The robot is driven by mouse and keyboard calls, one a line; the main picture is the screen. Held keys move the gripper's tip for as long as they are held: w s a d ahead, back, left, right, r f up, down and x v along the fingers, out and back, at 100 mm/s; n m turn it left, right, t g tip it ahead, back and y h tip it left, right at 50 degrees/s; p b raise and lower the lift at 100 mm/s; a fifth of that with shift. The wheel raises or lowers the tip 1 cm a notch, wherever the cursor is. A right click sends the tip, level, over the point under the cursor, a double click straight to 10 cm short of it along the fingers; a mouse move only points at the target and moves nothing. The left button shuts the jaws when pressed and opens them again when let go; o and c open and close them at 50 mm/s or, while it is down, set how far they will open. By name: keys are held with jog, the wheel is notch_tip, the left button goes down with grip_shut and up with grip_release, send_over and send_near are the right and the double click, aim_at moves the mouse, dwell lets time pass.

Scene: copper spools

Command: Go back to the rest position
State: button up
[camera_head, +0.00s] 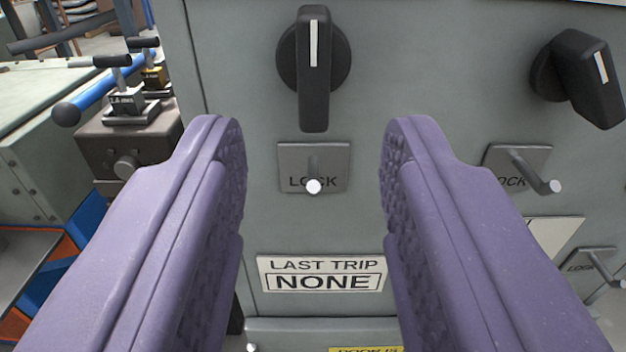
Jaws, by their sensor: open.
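My gripper (314,150) is open, with its two purple padded fingers wide apart in front of a grey-green cabinet panel (230,60). Nothing is between the fingers. A black rotary knob (313,70) with a white line pointing up sits on the panel, above and between the fingertips. Below it, between the fingers, is a plate marked LOCK (330,160) with a small pin (314,186). A label reading LAST TRIP NONE (320,274) is lower on the panel. The distance from the fingertips to the panel is hard to tell.
A second black knob (582,78) and another lock plate (520,165) are at the right, with a further pin (600,265) below. At the left stand a bench (50,90), a blue-handled lever (95,92) and a grey box (125,150).

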dwell(0.3)
jog(key=d+r+g+y, duration=0.15)
jog(key=d+r, duration=0.35)
jog(key=r, duration=0.9)
jog(key=d+r+y, duration=0.2)
jog(key=d+r, duration=0.3)
jog(key=r, duration=0.9)
jog(key=s+d+r+h, duration=0.1)
jog(key=s+d+r, duration=0.4)
jog(key=s+r, duration=0.3)
jog(key=s+d+r+g+h, duration=0.1)
jog(key=s+d+r+h, duration=0.1)
jog(key=s+d+r, duration=0.3)
jog(key=s+r, duration=0.3)
jog(key=s, duration=0.2)
jog(key=shift+r, duration=0.35)
jog(key=shift+d, duration=0.1)
jog(key=shift+d, duration=0.1)
